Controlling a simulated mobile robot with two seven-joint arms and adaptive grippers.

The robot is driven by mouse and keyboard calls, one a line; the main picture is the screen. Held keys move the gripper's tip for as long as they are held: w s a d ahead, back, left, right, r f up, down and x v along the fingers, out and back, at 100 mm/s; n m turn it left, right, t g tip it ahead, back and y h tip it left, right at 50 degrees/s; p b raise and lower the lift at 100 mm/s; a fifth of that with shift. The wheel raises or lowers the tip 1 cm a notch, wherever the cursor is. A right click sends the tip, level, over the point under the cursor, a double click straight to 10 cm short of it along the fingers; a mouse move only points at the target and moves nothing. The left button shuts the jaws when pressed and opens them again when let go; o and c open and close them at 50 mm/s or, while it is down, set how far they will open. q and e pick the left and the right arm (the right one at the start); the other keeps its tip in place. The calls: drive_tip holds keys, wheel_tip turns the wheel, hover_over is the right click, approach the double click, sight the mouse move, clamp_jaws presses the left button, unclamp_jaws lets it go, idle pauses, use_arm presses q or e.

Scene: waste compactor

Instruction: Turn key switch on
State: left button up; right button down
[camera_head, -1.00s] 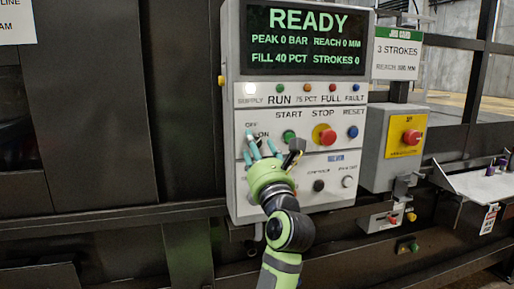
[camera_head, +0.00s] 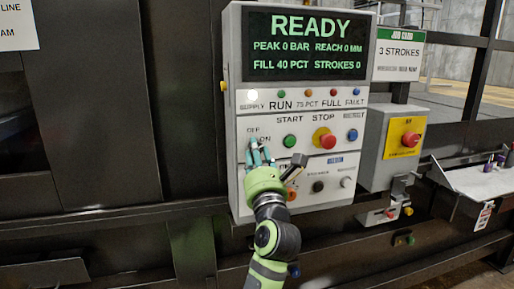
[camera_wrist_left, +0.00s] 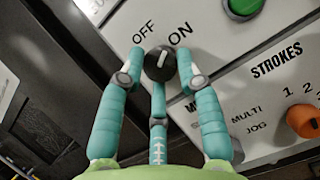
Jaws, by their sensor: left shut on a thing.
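The key switch is a round black knob (camera_wrist_left: 160,64) with a white pointer line, set in the white control panel (camera_head: 237,110). In the left wrist view its pointer aims up between the OFF and ON labels, leaning slightly toward ON. My left gripper (camera_head: 261,152) reaches up to the panel below these labels. In the left wrist view its teal fingers (camera_wrist_left: 161,72) are shut around the knob, one on each side and one below. In the head view the fingers hide the knob. My right gripper is not in view.
Close by on the panel are a green start button (camera_head: 289,141), a red stop button (camera_head: 325,138) and a blue reset button (camera_head: 352,135). An orange selector knob (camera_wrist_left: 304,120) lies right of the fingers. A grey box with a red button (camera_head: 411,139) stands to the right.

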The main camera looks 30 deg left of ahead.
use_arm(q)
drive_tip(key=o, duration=1.1)
drive_tip(key=v, duration=0.7)
drive_tip(key=shift+d, duration=0.2)
drive_tip(key=shift+s+f, duration=0.1)
